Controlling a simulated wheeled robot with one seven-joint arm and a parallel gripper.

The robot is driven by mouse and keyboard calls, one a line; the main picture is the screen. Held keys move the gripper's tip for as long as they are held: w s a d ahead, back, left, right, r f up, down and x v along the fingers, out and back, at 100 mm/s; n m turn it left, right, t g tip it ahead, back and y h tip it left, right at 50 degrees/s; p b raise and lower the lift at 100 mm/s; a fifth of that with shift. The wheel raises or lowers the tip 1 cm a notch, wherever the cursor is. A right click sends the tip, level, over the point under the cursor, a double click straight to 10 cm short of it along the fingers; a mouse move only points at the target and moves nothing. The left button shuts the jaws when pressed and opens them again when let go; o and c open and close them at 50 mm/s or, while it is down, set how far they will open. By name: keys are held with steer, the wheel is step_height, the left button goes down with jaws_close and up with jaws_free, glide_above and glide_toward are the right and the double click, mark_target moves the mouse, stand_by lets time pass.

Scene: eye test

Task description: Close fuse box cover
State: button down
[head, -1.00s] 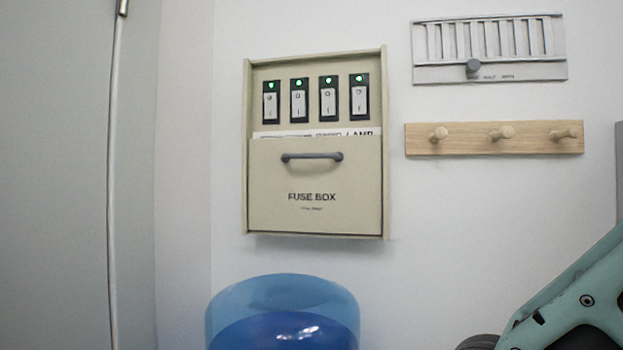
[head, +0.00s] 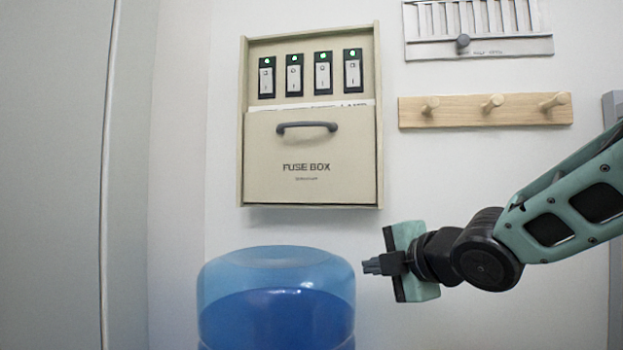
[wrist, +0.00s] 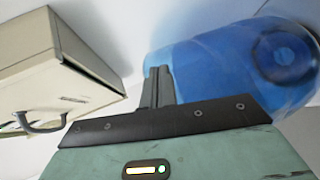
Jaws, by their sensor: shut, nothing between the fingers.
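The beige fuse box (head: 241,130) hangs on the wall in the head view. Its sliding cover (head: 310,190) carries a dark grey bar handle (head: 306,126) and hides the lower part, while the upper part with several switches stands uncovered. In the wrist view the cover (wrist: 75,80) and the handle (wrist: 40,124) show at the left. My gripper (head: 370,267) is shut and empty, below and right of the fuse box and apart from it. Its fingers (wrist: 158,86) also show in the wrist view.
A blue water bottle (head: 275,310) stands below the fuse box, just left of my fingertips. A wooden rail with pegs (head: 485,110) and a grey vent panel (head: 478,30) are on the wall at the right. A grey door (head: 50,180) is at the left.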

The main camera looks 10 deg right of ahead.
steer(key=s+a+r+n+t+y, duration=0.1)
steer(key=a+r+n+y, duration=0.1)
steer(key=r+n+y, duration=0.5)
steer(key=s+a+r+n+y, duration=0.2)
steer(key=r+n, duration=0.8)
steer(key=n, duration=0.1)
steer(key=w+a+r+p, duration=0.6)
steer(key=w, duration=0.2)
steer(key=shift+a, duration=0.1)
step_height(320, 180, up, 18)
steer(key=p, duration=0.7)
steer(key=shift+f, duration=0.15)
